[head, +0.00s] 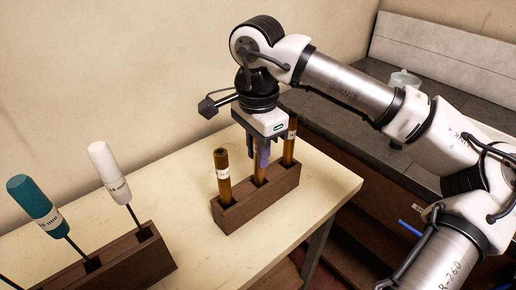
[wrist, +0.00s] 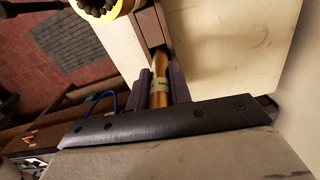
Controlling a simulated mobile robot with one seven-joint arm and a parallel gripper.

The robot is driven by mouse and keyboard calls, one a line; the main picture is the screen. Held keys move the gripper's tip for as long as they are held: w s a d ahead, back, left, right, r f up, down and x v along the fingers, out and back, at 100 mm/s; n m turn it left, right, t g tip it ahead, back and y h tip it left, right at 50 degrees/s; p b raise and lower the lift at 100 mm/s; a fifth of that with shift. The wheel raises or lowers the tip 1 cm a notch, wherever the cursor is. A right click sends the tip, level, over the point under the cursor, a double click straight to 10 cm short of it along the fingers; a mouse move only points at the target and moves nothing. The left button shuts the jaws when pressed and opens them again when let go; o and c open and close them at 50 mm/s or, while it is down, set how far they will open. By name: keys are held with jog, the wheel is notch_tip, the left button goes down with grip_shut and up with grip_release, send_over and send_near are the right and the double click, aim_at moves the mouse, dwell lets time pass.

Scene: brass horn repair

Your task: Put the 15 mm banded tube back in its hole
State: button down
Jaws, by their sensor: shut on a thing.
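A brass tube (wrist: 160,72) with a pale printed band is between the two dark fingers of my gripper (wrist: 161,88), which is shut on it. The band's print is too small to read. In the head view my gripper (head: 258,152) is above the middle of a dark wooden rack (head: 262,200), and the held tube (head: 259,177) stands roughly upright, its lower end at the rack's middle hole. I cannot tell how deep it sits. The wrist view also shows the rack (wrist: 148,27) beyond the tube.
Brass tubes stand close on both sides in the rack: a left banded one (head: 222,175) and a right one (head: 289,145). A second rack (head: 130,262) holds teal (head: 33,198) and white-handled (head: 106,165) tools. The pale table (head: 190,140) is clear behind the racks.

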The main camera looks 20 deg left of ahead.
jog(key=shift+f, duration=0.4)
jog(key=c, duration=1.2)
grip_release()
jog(key=shift+r, duration=0.1)
notch_tip(320, 180, up, 14)
jog(key=shift+f+b, duration=0.15)
jog(key=shift+b, duration=0.25)
jog(key=shift+s+f, duration=0.1)
